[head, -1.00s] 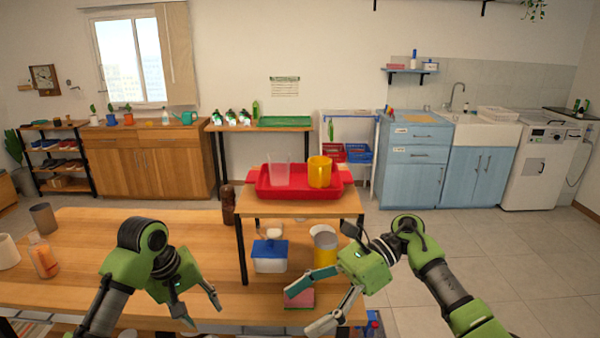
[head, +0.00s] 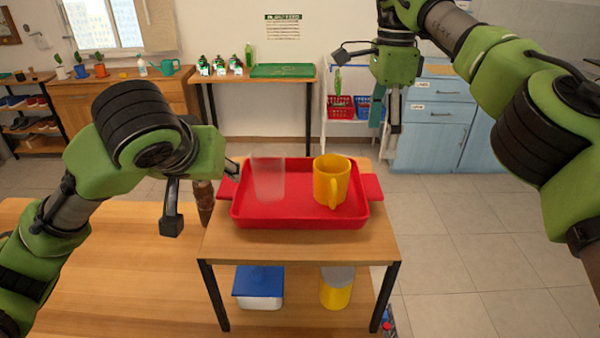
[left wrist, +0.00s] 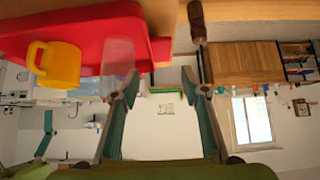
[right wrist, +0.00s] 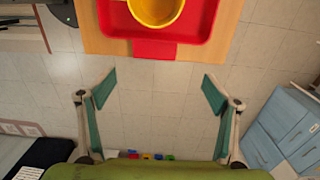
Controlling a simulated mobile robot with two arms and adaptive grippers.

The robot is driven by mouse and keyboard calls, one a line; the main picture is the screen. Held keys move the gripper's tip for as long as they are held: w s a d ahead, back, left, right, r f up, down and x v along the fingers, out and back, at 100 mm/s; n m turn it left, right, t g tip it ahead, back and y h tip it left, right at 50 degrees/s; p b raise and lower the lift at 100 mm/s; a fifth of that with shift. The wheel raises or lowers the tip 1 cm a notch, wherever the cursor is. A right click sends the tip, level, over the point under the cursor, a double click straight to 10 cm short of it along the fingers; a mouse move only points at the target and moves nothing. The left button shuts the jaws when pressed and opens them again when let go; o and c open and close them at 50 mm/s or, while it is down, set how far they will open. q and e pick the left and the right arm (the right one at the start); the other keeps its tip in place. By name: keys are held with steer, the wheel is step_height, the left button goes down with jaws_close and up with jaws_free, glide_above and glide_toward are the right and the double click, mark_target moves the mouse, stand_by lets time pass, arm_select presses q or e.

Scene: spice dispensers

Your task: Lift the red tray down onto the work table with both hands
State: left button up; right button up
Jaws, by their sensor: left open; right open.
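The red tray (head: 300,221) sits on a small raised wooden shelf. A clear cup (head: 268,180) stands on its left part and a yellow mug (head: 331,181) on its right part. My left gripper (head: 205,200) is open beside the tray's left handle; the head view partly hides its fingers. In the left wrist view the open fingers (left wrist: 165,88) show close to the tray (left wrist: 105,25). My right gripper (head: 387,130) is open, above and right of the tray's right handle, apart from it. In the right wrist view the open fingers (right wrist: 158,90) face that handle (right wrist: 154,49), with nothing between them.
The raised shelf (head: 300,246) stands on the wooden work table (head: 120,270). Under it are a blue-lidded white box (head: 258,287) and a yellow container (head: 336,290). A brown bottle-like object (head: 203,202) stands left of the tray. The table's left part is clear.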

mark_target(230, 182)
arm_select(q)
steer(key=x, duration=1)
steer(key=shift+w+f, duration=0.25)
steer(key=shift+f, duration=0.05)
arm_select(e)
steer(key=f, duration=0.7)
steer(key=s+f, duration=0.1)
steer(key=f, duration=0.3)
steer(key=shift+s+d, duration=0.1)
arm_select(q)
steer(key=shift+w+d+f, duration=0.1)
steer(key=shift+w+f, duration=0.35)
steer(key=shift+w, duration=0.05)
arm_select(e)
steer(key=shift+s+f, duration=0.1)
steer(key=shift+f, duration=0.6)
arm_select(q)
steer(key=c, duration=1)
arm_select(e)
steer(key=c, duration=1)
arm_select(q)
steer(key=shift+c, duration=0.5)
arm_select(e)
steer(key=c, duration=0.4)
steer(key=shift+c, duration=0.2)
